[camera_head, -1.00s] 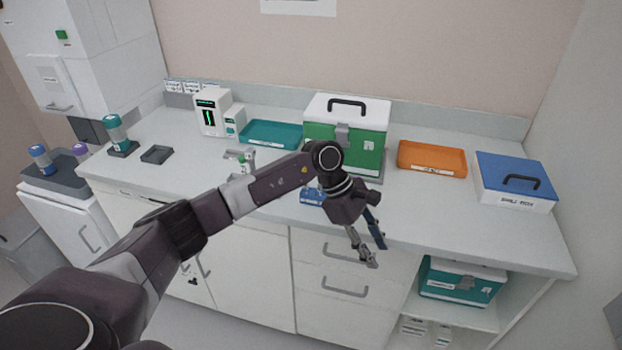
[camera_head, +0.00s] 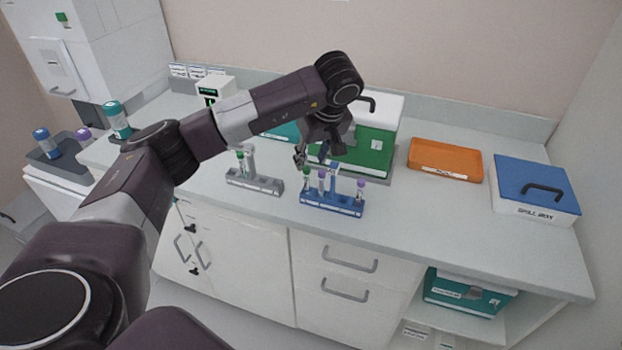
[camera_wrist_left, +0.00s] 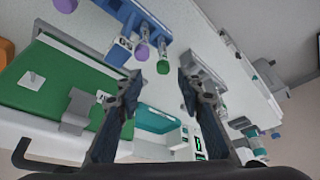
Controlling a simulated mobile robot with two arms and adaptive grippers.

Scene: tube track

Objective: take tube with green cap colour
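A tube with a green cap (camera_head: 306,173) stands at the left end of the blue rack (camera_head: 332,207). Two purple-capped tubes (camera_head: 321,174) stand in the same rack. Another green-capped tube (camera_head: 240,156) stands in the grey rack (camera_head: 254,183) to the left. My left gripper (camera_head: 315,157) is above and behind the blue rack, apart from the tubes. In the left wrist view its fingers are spread and empty (camera_wrist_left: 160,82), with the blue rack (camera_wrist_left: 120,20) and a green cap (camera_wrist_left: 163,66) beyond the tips. My right gripper is not in view.
A green and white box (camera_head: 370,150) stands close behind my left gripper. An orange tray (camera_head: 445,160) and a blue-lidded box (camera_head: 536,188) are to the right. The counter right of the blue rack is clear.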

